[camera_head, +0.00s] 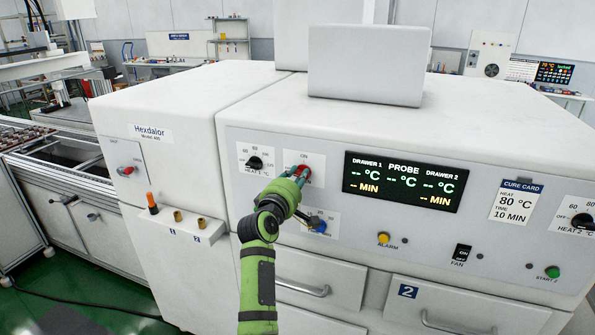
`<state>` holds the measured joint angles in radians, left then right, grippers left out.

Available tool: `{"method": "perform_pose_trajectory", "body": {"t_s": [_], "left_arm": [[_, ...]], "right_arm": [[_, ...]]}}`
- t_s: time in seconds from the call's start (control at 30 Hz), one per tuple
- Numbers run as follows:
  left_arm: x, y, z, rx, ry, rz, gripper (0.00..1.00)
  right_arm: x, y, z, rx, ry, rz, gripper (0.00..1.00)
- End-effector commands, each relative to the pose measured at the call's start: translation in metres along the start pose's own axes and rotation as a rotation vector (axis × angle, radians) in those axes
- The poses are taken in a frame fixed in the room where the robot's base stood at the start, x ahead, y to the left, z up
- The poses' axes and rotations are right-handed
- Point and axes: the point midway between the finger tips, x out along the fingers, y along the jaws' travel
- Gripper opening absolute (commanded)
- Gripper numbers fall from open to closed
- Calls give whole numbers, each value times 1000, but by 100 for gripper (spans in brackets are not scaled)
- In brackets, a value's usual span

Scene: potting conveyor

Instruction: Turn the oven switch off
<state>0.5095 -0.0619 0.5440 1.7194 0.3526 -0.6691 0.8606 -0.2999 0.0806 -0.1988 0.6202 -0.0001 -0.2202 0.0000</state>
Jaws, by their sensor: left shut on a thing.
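The oven (482,136) is a large white machine with a sloped grey control panel. Its red switch (303,170) sits on a white plate (291,160) marked ON, left of the dark display (404,181). My left gripper (297,180), on a green arm from below, reaches the panel and is shut on the red switch. The gripper hides much of the switch and the lower part of its plate, so I cannot tell the switch's exact position. The display shows dashes with lit units. My right gripper is out of view.
A black HEAT 1 knob (254,163) is just left of the switch, and a blue knob (319,226) is just below my gripper. A yellow ALARM button (383,238), a FAN rocker (461,252) and a green START button (552,272) lie to the right. Drawers are below.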

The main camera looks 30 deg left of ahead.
Motion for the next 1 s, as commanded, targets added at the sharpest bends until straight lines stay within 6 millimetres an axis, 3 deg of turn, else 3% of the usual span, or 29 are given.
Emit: {"method": "perform_pose_trajectory", "body": {"t_s": [0.3,0.83,0.87,0.9,1.0], "left_arm": [[0,2,-1,-114,1,4,0],[0,1,-1,-137,1,5,0],[0,1,-1,-137,1,5,30],[0,1,-1,-137,1,5,46],[0,1,-1,-136,1,4,46]], "right_arm": [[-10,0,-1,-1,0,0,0],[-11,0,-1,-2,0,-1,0],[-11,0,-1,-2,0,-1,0],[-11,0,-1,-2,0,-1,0],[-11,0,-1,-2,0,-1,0]]}}
